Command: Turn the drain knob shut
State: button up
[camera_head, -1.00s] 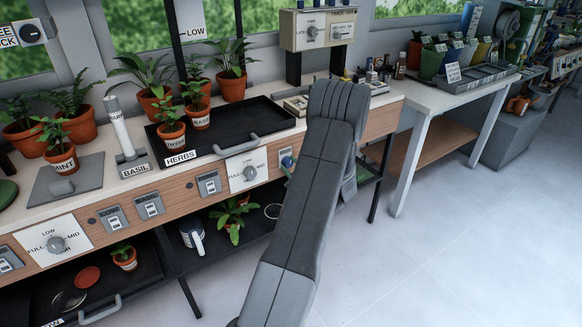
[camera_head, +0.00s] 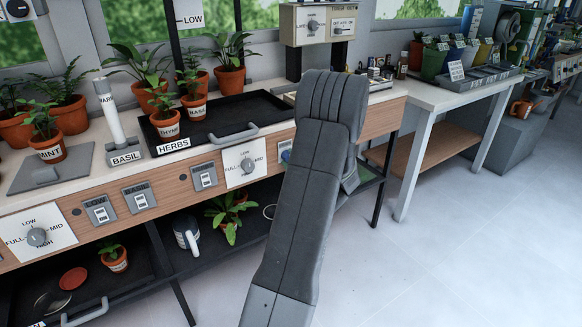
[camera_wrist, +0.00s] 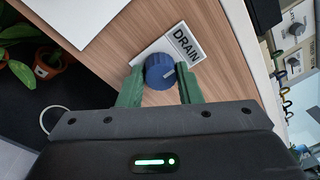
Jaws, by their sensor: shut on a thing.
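The blue drain knob (camera_wrist: 160,71) shows in the wrist view, on a white plate marked DRAIN (camera_wrist: 184,42) on the wooden cabinet front. A pale pointer mark on the knob points toward the right finger. My gripper (camera_wrist: 158,78) has its two green fingers on either side of the knob, shut on it. In the head view my arm hides the gripper, and the knob is mostly hidden behind the arm.
Potted plants and a black HERBS tray (camera_head: 222,120) stand on the counter above. A lower shelf holds a mug (camera_head: 187,236) and plants. Open floor (camera_head: 450,260) lies to the right.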

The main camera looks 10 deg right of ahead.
jog(key=o, duration=1)
jog(key=shift+c, duration=0.2)
jog(key=shift+s, duration=0.1)
jog(key=p+v, duration=0.1)
jog(key=v, duration=1.2)
jog(key=shift+s+p, duration=0.3)
jog(key=shift+s, duration=0.05)
jog(key=shift+w, duration=0.1)
jog(key=x, duration=1.3)
jog(key=shift+w+b, duration=0.35)
jog(key=shift+b, duration=0.05)
